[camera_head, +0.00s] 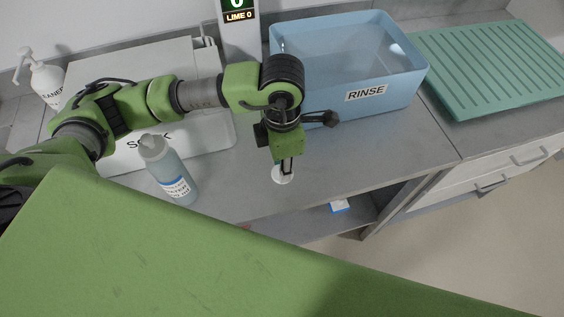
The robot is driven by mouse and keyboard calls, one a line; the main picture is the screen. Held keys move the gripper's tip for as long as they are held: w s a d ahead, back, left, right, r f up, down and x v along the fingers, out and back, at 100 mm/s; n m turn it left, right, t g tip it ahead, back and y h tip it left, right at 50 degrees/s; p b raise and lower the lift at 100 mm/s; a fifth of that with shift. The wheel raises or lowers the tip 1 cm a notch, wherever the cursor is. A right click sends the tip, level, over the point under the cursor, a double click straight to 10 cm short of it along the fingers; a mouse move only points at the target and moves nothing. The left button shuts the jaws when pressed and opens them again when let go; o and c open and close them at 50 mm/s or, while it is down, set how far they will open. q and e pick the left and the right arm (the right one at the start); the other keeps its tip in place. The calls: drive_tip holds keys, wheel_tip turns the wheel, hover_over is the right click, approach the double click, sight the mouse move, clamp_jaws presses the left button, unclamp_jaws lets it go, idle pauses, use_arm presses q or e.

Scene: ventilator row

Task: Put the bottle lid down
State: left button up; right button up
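A small white round lid (282,176) is at the tips of my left gripper (286,170), low over or on the grey counter near its front edge. The gripper points down and its dark fingertip covers part of the lid. I cannot tell if the fingers are closed on it, or if the lid touches the counter. A clear bottle (171,173) with pale blue liquid and a blue-and-white label stands on the counter to the left. Its top (152,145) looks whitish, and I cannot make out its opening. My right gripper is not in view.
A blue bin (388,83) marked RINSE stands behind and right of the gripper. A green ribbed mat (490,68) lies farther right. A white box (215,128) is under my arm. A pump bottle (48,82) stands at far left. Counter right of the gripper is clear.

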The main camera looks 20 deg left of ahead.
use_arm(q)
wheel_tip(320, 180, up, 12)
drive_tip(key=b, duration=0.2)
idle(0.5)
